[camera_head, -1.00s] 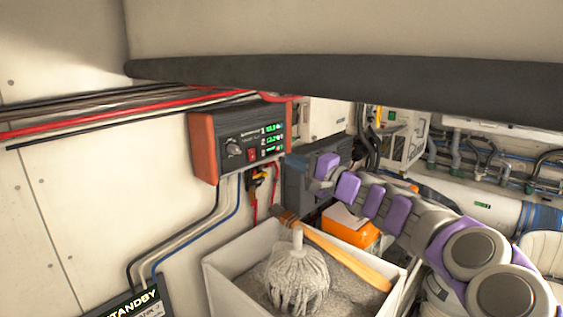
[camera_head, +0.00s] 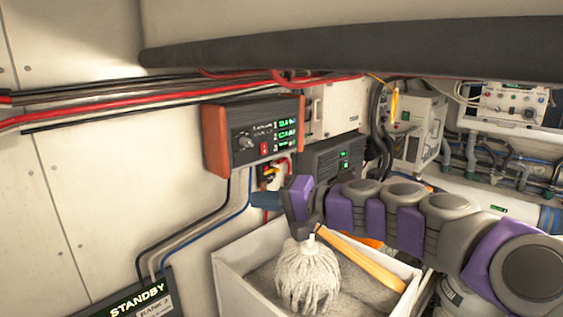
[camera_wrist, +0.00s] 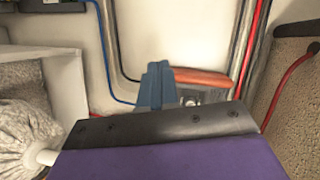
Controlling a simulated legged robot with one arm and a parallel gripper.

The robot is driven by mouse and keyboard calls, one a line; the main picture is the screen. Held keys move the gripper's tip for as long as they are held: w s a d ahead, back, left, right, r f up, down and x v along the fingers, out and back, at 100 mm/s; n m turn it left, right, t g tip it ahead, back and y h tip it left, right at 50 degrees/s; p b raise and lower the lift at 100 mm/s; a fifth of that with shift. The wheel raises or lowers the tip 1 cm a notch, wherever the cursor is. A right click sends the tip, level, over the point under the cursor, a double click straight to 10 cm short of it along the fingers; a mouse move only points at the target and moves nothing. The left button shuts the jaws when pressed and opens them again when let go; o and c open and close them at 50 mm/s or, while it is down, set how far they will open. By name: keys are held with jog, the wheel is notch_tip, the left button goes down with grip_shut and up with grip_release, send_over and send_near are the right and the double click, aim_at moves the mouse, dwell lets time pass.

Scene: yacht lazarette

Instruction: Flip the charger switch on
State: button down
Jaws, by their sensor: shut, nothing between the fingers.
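The charger is a dark box with orange-red side panels (camera_head: 214,142) on the wall. Its front has a knob, green lit readouts and a small red switch (camera_head: 264,148). I cannot tell which way the switch is set. My gripper (camera_head: 262,200) has blue fingers, shut and empty, and appears just below the charger in the head view, pointing left. In the wrist view my gripper's fingertips (camera_wrist: 157,68) appear beside the charger's orange side panel (camera_wrist: 205,77). My gripper's body hides most of the charger's front there, including the switch.
Cables (camera_head: 100,102) run along the wall and drop below the charger. A white bin (camera_head: 240,270) with a mop head (camera_head: 306,275) and a wooden handle (camera_head: 370,262) stands below my arm. A dark padded beam (camera_head: 350,75) crosses above. A STANDBY panel (camera_head: 135,302) is at lower left.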

jog(key=s+a+f+n+g+h+b, duration=0.2)
jog(key=s+f+n+g+h+b, duration=0.25)
jog(key=s+f, duration=1.25)
jog(key=s+d+f+m+g+h+b, duration=0.2)
jog(key=s+d+f+g+h+b, duration=0.2)
jog(key=s+d+f+h, duration=0.6)
jog(key=s+d+f, duration=0.8)
jog(key=s, duration=0.1)
jog(key=shift+s+d+f, duration=0.15)
jog(key=shift+s+d, duration=0.25)
jog(key=shift+g, duration=0.25)
